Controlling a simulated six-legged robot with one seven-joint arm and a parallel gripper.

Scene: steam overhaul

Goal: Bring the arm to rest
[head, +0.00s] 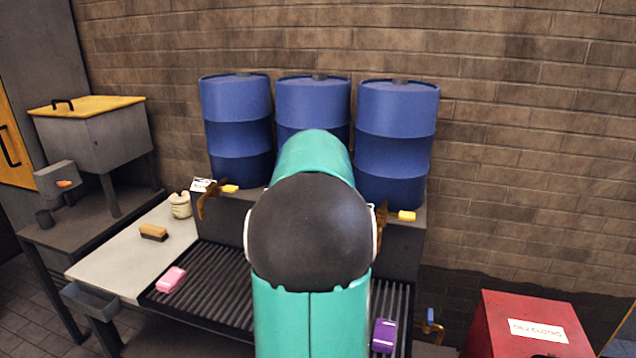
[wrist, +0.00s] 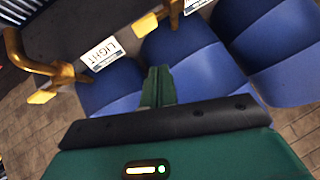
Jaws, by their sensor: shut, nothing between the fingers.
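My gripper (wrist: 157,86) shows in the wrist view with its two green fingers together and nothing between them. It is in the air, with blue drums (wrist: 195,65) behind it. A brass tap (wrist: 42,65) and a white label reading LIGHT (wrist: 100,48) are to its left in that view. In the head view my teal arm with its dark round joint fills the middle and hides the gripper. The arm covers part of the middle blue drum (head: 312,105) and of the slatted rack.
A slatted rack (head: 215,285) holds a pink block (head: 171,279) and a purple block (head: 384,335). A brush (head: 153,232) and a pale pot (head: 180,205) are on the light bench (head: 120,262). A red bin (head: 530,325) stands right; a grey tank (head: 95,140) stands left.

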